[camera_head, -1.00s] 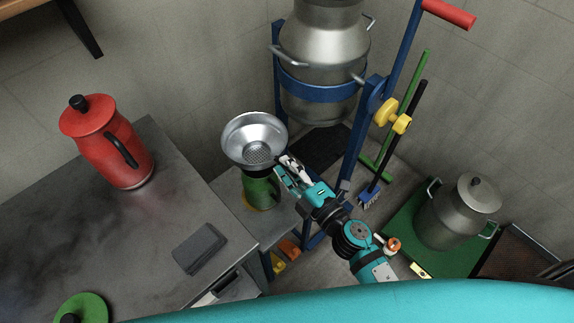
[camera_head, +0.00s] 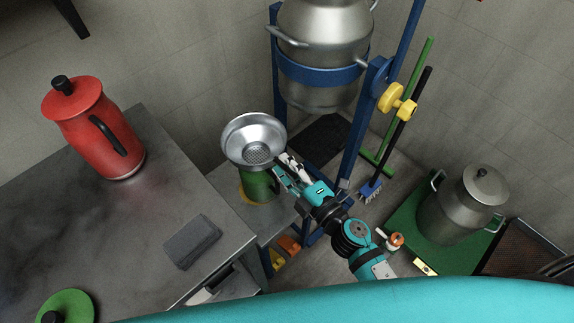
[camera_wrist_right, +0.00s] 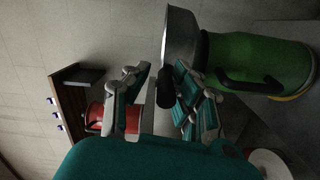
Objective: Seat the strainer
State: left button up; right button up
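The strainer (camera_head: 254,137) is a shiny metal bowl with a perforated bottom, in the middle of the head view. It sits at the mouth of a green can (camera_head: 262,185) on a low grey surface; the bowl hides the join. In the right wrist view the bowl (camera_wrist_right: 180,38) meets the top of the green can (camera_wrist_right: 255,62). My right gripper (camera_head: 283,172) is beside the strainer's lower right rim. The wrist view shows its fingers (camera_wrist_right: 162,100) apart, with a dark rounded handle end (camera_wrist_right: 165,88) between them, without clear contact. My left gripper is not in view.
A red lidded can (camera_head: 97,135), a grey folded cloth (camera_head: 192,242) and a green lid (camera_head: 66,306) are on the left table. A large metal can (camera_head: 322,45) hangs in a blue frame behind the strainer. Another metal can (camera_head: 462,205) stands on a green platform right.

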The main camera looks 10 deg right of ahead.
jog(key=shift+o, duration=1.3)
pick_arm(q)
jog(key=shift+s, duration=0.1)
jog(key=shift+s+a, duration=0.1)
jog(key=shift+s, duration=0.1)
pick_arm(e)
jog(key=shift+s+f, duration=0.1)
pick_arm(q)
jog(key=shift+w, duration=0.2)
pick_arm(e)
jog(key=v, duration=1.2)
